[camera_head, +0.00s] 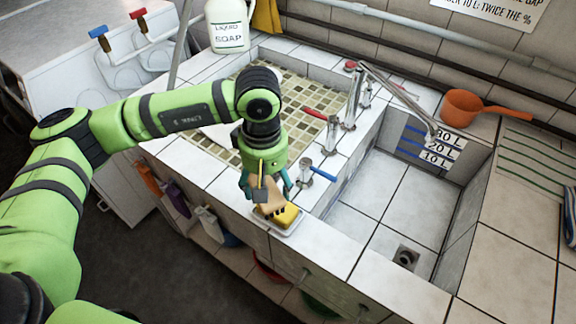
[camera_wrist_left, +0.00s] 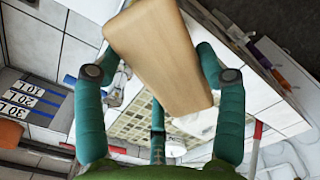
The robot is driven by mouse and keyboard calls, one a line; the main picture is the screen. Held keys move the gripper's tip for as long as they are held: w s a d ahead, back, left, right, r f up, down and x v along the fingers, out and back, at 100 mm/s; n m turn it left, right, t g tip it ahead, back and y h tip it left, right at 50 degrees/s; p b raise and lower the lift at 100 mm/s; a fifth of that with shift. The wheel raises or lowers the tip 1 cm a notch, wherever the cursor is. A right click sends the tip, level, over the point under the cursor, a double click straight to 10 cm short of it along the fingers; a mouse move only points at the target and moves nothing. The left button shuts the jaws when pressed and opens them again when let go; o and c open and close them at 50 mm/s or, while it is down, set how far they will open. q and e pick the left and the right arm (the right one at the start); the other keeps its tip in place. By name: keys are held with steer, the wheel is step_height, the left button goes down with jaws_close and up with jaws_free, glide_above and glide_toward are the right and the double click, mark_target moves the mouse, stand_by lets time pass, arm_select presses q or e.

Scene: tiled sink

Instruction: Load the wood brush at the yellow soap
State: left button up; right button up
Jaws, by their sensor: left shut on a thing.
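My left gripper (camera_head: 265,183) is shut on the wood brush (camera_head: 272,200), a pale tan block with dark tufts showing at its lower edge. In the left wrist view the brush (camera_wrist_left: 158,55) is a plain wooden block between the teal fingers (camera_wrist_left: 160,85). The yellow soap (camera_head: 289,215) lies in a small white dish (camera_head: 283,231) on the tiled ledge at the front of the sink. The brush is right at the soap and covers part of it; I cannot tell whether they touch. The soap does not show in the left wrist view.
A red-handled tap (camera_head: 325,118) and a blue-handled tap (camera_head: 310,175) stand close by on the ledge. The deep white basin (camera_head: 385,205) is empty at the right. An orange dipper (camera_head: 465,107) and a liquid soap jug (camera_head: 228,28) stand farther back.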

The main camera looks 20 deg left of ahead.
arm_select(q)
steer(key=shift+w+d+r+n+p, duration=0.4)
steer(key=shift+d+r+n, duration=0.15)
steer(key=shift+n, duration=0.55)
steer(key=n, duration=0.1)
steer(key=w+f+n, duration=0.1)
steer(key=n, duration=0.1)
steer(key=shift+w+d+f, duration=0.15)
steer(key=shift+d+f, duration=0.1)
steer(key=shift+f+b, duration=0.55)
steer(key=shift+f, duration=1.95)
arm_select(e)
steer(key=shift+a+r, duration=0.3)
steer(key=shift+r, duration=0.05)
arm_select(q)
steer(key=shift+f+b, duration=0.45)
steer(key=shift+b, duration=0.1)
arm_select(e)
steer(key=shift+f, duration=0.55)
arm_select(q)
steer(key=shift+f+b, duration=0.15)
steer(key=shift+b, duration=0.25)
arm_select(e)
steer(key=shift+a+f, duration=0.1)
steer(key=shift+f, duration=0.3)
